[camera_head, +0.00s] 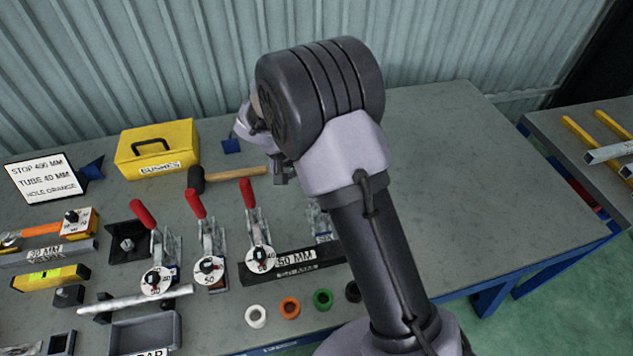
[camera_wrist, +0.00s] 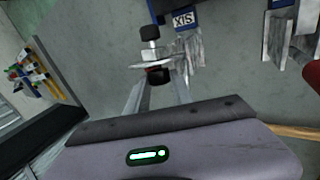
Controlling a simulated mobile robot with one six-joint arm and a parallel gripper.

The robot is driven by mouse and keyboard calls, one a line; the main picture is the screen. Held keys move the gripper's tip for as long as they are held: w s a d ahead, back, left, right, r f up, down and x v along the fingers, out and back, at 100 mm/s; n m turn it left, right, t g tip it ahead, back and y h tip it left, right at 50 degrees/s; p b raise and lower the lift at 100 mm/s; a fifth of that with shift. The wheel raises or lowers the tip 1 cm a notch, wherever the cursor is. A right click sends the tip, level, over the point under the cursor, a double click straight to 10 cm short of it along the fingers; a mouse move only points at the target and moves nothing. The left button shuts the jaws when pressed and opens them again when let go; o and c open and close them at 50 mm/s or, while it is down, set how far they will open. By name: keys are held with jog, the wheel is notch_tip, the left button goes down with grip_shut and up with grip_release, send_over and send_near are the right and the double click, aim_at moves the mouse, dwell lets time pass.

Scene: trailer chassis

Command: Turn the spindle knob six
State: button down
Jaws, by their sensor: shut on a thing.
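In the wrist view, the blue label reading SIX (camera_wrist: 183,20) appears upside down beside a grey metal clamp. The clamp's spindle has a black tip (camera_wrist: 150,32), a metal nut and a pale dial plate. The dark spindle knob six (camera_wrist: 158,77), with a reddish patch, sits below the plate. My gripper (camera_wrist: 157,80) has its two grey fingers on either side of this knob and is shut on it. In the head view, my arm hides the gripper and the knob; part of the clamp (camera_head: 314,214) shows left of the arm.
Several clamps with red handles (camera_head: 251,208) and white dials stand to the left. A hammer (camera_head: 240,174) and a yellow box (camera_head: 158,148) lie behind. Coloured rings, including a green one (camera_head: 323,299), lie in front. The bench's right side (camera_head: 460,170) is clear.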

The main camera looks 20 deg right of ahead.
jog(key=c, duration=1.1)
grip_release()
jog(key=p+v, duration=0.4)
jog(key=v, duration=1.3)
jog(key=shift+r+p, duration=0.2)
jog(key=shift+p, duration=0.15)
jog(key=s+d+m+t+y+b, duration=0.2)
jog(key=s+b, duration=0.4)
jog(key=s, duration=0.7)
jog(key=s+d+m+t+y+b, duration=0.1)
jog(key=s+t+y+b, duration=0.3)
jog(key=s, duration=0.8)
jog(key=shift+s+d+f+m+y+b, duration=0.15)
jog(key=shift+s+d+m+y+b, duration=0.25)
jog(key=shift+d+y+b, duration=0.5)
